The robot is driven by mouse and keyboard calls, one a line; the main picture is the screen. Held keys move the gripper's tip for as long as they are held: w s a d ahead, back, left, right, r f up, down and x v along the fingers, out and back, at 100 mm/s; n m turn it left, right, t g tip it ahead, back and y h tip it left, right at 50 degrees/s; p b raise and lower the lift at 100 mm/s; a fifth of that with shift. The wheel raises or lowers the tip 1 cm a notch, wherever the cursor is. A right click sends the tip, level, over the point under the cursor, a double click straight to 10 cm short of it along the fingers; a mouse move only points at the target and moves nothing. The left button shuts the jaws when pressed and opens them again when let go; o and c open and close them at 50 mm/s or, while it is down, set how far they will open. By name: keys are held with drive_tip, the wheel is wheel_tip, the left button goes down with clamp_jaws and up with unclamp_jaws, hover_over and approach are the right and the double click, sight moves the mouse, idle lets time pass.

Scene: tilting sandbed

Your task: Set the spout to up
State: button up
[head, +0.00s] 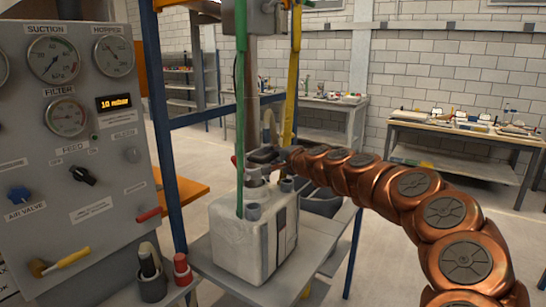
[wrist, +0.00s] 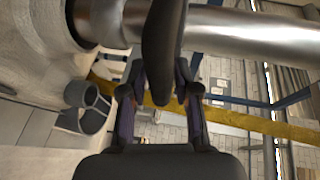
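The white machine block (head: 240,235) stands on a grey bench below a vertical metal pipe. My gripper (head: 262,156) is above it, close beside the pipe, and looks small and dark in the head view. In the wrist view, a dark, rounded, elongated piece (wrist: 163,45) passes between my gripper's two fingers (wrist: 162,85), in front of the shiny metal pipe (wrist: 240,35). This piece may be the spout, but I cannot tell for sure. The fingers lie close on both sides of it. Whether they touch or grip it is unclear.
A control panel (head: 70,140) with gauges and knobs stands at the left. Blue (head: 165,130), green (head: 240,110) and yellow (head: 292,80) posts stand near the machine. A dark cup-like ring (wrist: 88,105) is left of the fingers. Workbenches line the back wall.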

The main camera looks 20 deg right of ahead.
clamp_jaws()
